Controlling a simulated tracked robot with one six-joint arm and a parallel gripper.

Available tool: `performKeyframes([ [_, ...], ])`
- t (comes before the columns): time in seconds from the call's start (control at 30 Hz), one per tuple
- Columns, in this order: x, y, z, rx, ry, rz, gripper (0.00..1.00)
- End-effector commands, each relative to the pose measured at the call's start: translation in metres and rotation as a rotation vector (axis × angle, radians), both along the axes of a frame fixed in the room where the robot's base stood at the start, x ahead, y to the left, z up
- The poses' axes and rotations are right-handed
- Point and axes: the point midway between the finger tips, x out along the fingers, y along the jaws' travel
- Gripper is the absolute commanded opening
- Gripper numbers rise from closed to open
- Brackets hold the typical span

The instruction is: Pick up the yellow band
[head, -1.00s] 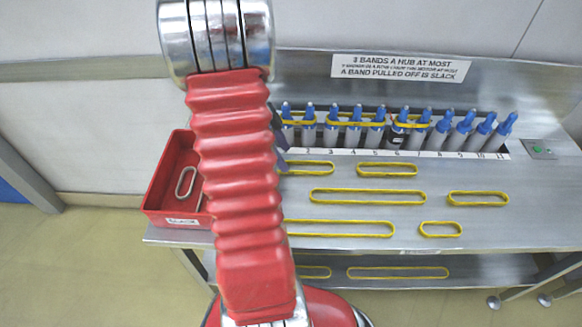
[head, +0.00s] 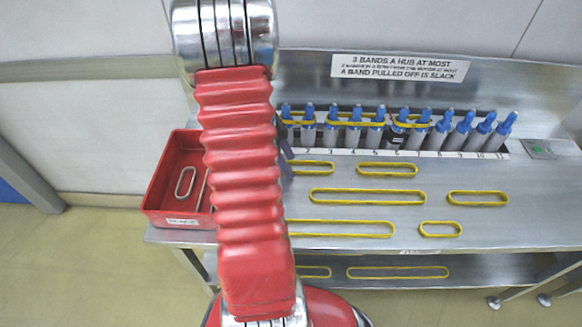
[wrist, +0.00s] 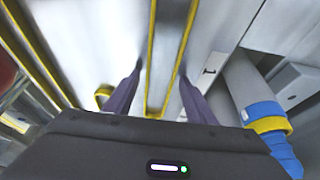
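Several yellow bands lie flat on the steel bench; the task does not say which one is meant. In the wrist view, one yellow band (wrist: 152,50) lies end-on between the fingers of my gripper (wrist: 160,72). The fingers are open, one on each side of it; I cannot tell whether they touch it. In the head view my red arm hides most of the gripper and part of the bench. The back-row band (head: 312,163), partly hidden by the arm, is beside it. Other bands include a long one (head: 368,190) and a short one (head: 440,222).
A row of blue-tipped hubs (head: 465,122) stands along the back, some with yellow bands around them. One banded hub (wrist: 270,125) is close right of my gripper. A red bin (head: 160,190) with pale bands is at left. A lower shelf (head: 470,268) holds more bands.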

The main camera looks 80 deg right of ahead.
Motion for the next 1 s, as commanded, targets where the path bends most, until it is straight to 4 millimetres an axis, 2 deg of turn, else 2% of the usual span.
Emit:
performKeyframes([
  [0.07,0.000,0.000,0.000,0.000,0.000,0.000,0.44],
  [0.5,0.000,0.000,0.000,0.000,0.000,0.000,0.14],
  [0.8,0.000,0.000,0.002,-0.001,0.000,-0.001,0.13],
  [1.0,0.000,-0.001,0.020,-0.004,-0.001,0.001,0.13],
])
